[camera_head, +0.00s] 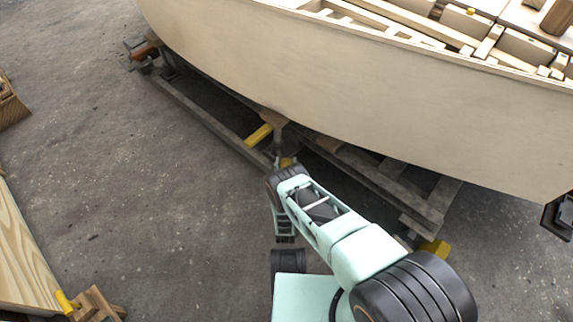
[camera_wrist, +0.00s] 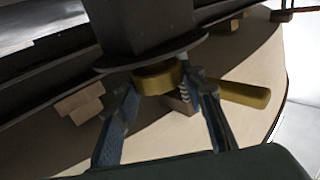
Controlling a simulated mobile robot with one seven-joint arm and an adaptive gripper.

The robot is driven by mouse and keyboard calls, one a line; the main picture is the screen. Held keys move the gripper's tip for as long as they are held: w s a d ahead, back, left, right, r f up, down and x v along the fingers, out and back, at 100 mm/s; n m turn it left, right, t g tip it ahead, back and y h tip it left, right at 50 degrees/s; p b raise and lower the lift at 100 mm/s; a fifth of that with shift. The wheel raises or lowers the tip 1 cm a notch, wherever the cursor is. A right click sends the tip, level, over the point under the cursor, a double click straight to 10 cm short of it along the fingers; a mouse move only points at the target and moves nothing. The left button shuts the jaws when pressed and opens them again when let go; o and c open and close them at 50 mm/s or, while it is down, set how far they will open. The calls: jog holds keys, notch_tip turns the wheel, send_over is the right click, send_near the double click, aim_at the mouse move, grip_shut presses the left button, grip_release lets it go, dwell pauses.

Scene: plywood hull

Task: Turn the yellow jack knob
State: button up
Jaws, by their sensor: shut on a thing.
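The yellow jack knob (camera_wrist: 157,78) sits just under a round dark flange (camera_wrist: 150,58) on a dark post, seen in the wrist view. My gripper (camera_wrist: 161,90) is shut on the knob, one finger on each side of it. In the head view, my gripper (camera_head: 285,166) is under the side of the hull at the post, and only a bit of yellow shows there. A yellow bar (camera_wrist: 246,94) sticks out to the right of my right finger in the wrist view; I cannot tell whether it joins the knob.
The pale plywood hull (camera_head: 350,95) overhangs the post and my gripper. Dark cradle beams (camera_head: 205,118) run along the floor beneath it. Another yellow piece (camera_head: 434,249) lies by the beams at the lower right. A wooden board (camera_head: 22,250) stands at the left. The grey floor between is clear.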

aim_at(286, 164)
jog(key=shift+m+h, duration=0.3)
jog(key=shift+h, duration=0.2)
jog(key=o, duration=1.2)
jog(key=shift+r, duration=5.05)
